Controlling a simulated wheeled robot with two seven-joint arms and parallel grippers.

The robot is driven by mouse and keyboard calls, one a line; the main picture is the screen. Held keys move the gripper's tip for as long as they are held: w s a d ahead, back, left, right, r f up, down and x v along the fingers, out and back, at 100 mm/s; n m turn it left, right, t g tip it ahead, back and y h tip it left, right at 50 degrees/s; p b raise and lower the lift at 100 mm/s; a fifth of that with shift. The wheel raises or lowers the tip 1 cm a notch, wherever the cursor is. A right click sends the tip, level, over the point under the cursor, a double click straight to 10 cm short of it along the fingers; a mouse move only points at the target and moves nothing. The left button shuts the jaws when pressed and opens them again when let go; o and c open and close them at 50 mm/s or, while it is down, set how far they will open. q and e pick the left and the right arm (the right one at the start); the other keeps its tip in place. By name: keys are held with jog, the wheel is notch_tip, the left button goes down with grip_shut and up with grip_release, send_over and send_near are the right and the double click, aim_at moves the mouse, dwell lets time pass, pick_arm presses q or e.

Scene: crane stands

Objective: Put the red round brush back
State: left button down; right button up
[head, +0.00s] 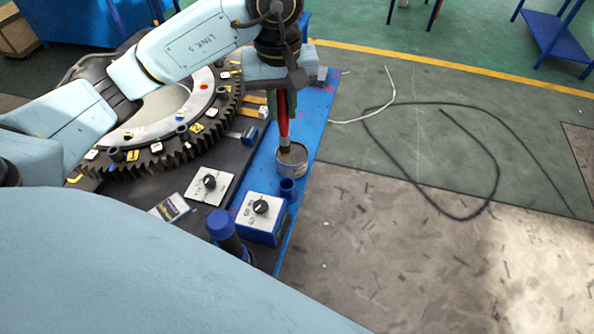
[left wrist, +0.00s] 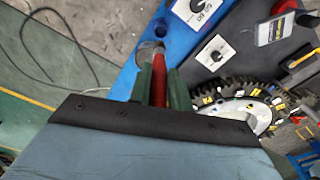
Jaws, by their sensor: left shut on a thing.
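My left gripper (head: 283,92) points down over the blue bench strip, shut on the red round brush (head: 284,122). In the left wrist view the red handle (left wrist: 159,82) lies between the green fingers of the left gripper (left wrist: 160,76). The tin (left wrist: 147,52) is partly hidden behind them. My right gripper is not in view.
A small blue cup (head: 287,190) and a blue box with a black knob (head: 261,221) stand in front of the tin. A blue-capped cylinder (head: 222,226) is nearer. A large dark gear ring (head: 170,153) lies left. Floor right of the bench holds loose cable (head: 434,197).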

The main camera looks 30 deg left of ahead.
aim_at(283, 133)
pick_arm(q)
jog(key=f, duration=0.1)
jog(key=w+f+b, duration=0.1)
jog(key=shift+a+f, duration=0.15)
jog(key=shift+f, duration=0.25)
jog(key=f, duration=0.1)
jog(key=s+f+b, duration=0.1)
jog(key=f, duration=0.1)
jog(key=shift+s+f, duration=0.1)
jog(key=shift+f, duration=0.2)
jog(key=f, duration=0.5)
jog(key=shift+w+f, duration=0.2)
jog(key=shift+f, duration=0.1)
notch_tip(283, 133, down, 4)
jog(key=shift+f+p, duration=0.2)
jog(key=shift+p, duration=0.25)
jog(key=shift+w+f, duration=0.1)
jog(key=shift+f, duration=0.15)
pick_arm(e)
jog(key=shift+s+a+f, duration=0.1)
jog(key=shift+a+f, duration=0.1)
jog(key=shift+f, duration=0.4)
pick_arm(q)
jog(key=c, duration=1.3)
grip_release()
